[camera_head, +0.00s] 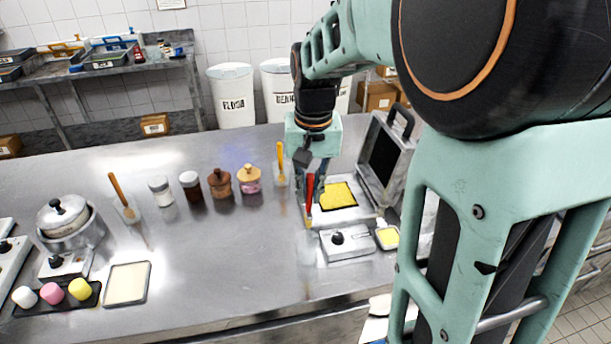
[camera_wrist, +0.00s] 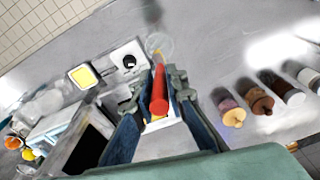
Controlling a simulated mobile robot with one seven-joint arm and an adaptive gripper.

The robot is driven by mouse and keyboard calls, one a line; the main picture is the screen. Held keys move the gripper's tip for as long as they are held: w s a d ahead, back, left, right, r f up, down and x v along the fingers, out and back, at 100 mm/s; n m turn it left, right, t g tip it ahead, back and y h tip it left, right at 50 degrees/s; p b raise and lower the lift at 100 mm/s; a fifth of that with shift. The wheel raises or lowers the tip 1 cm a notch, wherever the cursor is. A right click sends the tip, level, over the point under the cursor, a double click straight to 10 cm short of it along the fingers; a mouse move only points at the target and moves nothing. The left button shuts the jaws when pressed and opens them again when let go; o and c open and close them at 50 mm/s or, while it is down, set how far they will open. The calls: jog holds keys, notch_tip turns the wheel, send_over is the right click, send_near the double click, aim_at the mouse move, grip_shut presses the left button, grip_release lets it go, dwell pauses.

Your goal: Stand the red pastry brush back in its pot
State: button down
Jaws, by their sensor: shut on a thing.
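My gripper (camera_head: 311,172) is shut on the red pastry brush (camera_head: 310,188) and points down over the counter. The brush hangs roughly upright with its red handle between the fingers; in the wrist view the red handle (camera_wrist: 159,92) runs away from me to a small yellowish tip. In the wrist view the tip overlaps the round pot (camera_wrist: 168,43). I cannot tell whether the tip is above the rim or inside it.
Two orange-handled brushes (camera_head: 280,152) (camera_head: 117,187) stand in other clear pots. Behind my gripper lies an open metal press (camera_head: 383,155) with a yellow sheet (camera_head: 338,195).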

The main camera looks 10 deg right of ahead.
jog(key=shift+a+f+b, duration=0.1)
jog(key=shift+f+b, duration=4.35)
jog(key=shift+f, duration=1.5)
jog(key=c, duration=1.8)
grip_release()
jog(key=shift+s, duration=0.1)
jog(key=shift+c, duration=0.2)
jog(key=shift+r, duration=0.1)
notch_tip(320, 180, up, 12)
jog(key=s, duration=0.1)
